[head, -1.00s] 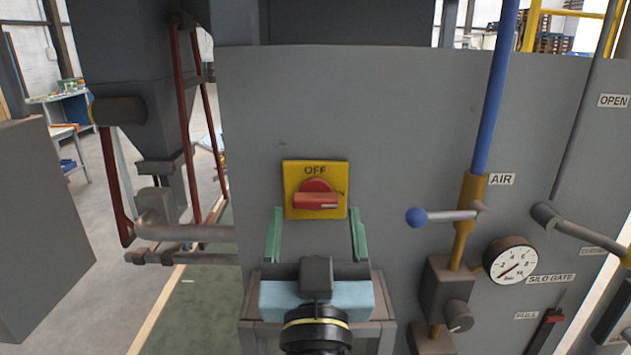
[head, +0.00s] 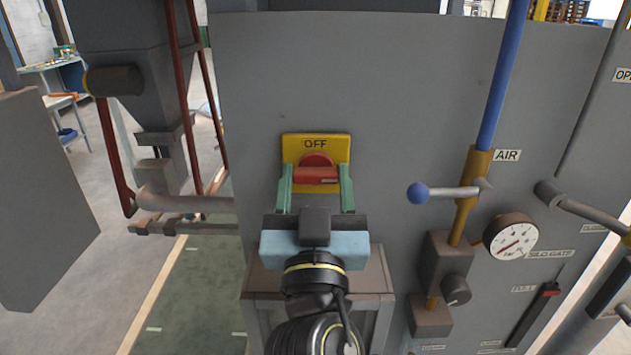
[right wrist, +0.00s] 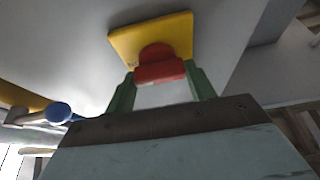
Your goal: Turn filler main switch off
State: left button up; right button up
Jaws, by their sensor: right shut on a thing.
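The main switch is a red rotary handle (head: 316,174) on a yellow plate (head: 316,145) marked OFF at the top, on the grey cabinet front. The handle bar lies horizontal. My right gripper (head: 316,196) is in front of the plate, its two green fingers at the left and right ends of the red handle, shut on it. The plate's lower part is hidden behind the handle and fingers. My left gripper is not in view.
Right of the switch are a lever with a blue ball (head: 418,193), a blue AIR pipe (head: 503,75) and a pressure gauge (head: 510,237). A grey box (head: 262,284) juts out below my gripper. Red bars and a grey hopper (head: 128,60) stand left.

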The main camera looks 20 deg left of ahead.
jog(key=n+g+y+p, duration=0.1)
jog(key=n+p, duration=0.1)
jog(key=n, duration=0.1)
jog(key=n+y+p, duration=0.2)
jog(key=n, duration=0.2)
jog(key=shift+d+r+g+p, duration=0.1)
jog(key=shift+r+g+p, duration=0.1)
jog(key=shift+g+p, duration=0.2)
jog(key=n+g+y+p, duration=0.1)
jog(key=n+y, duration=0.1)
jog(key=n, duration=0.2)
jog(key=n+g, duration=0.1)
jog(key=n, duration=0.2)
jog(key=n+g, duration=0.2)
jog(key=n, duration=0.1)
jog(key=shift+n+y+p, duration=0.3)
jog(key=shift+y, duration=0.1)
jog(key=n, duration=0.2)
jog(key=n+g, duration=0.1)
jog(key=n, duration=0.1)
jog(key=shift+n+g+h, duration=0.3)
jog(key=shift+n, duration=0.1)
jog(key=o, duration=1)
jog(key=shift+w+f, duration=0.1)
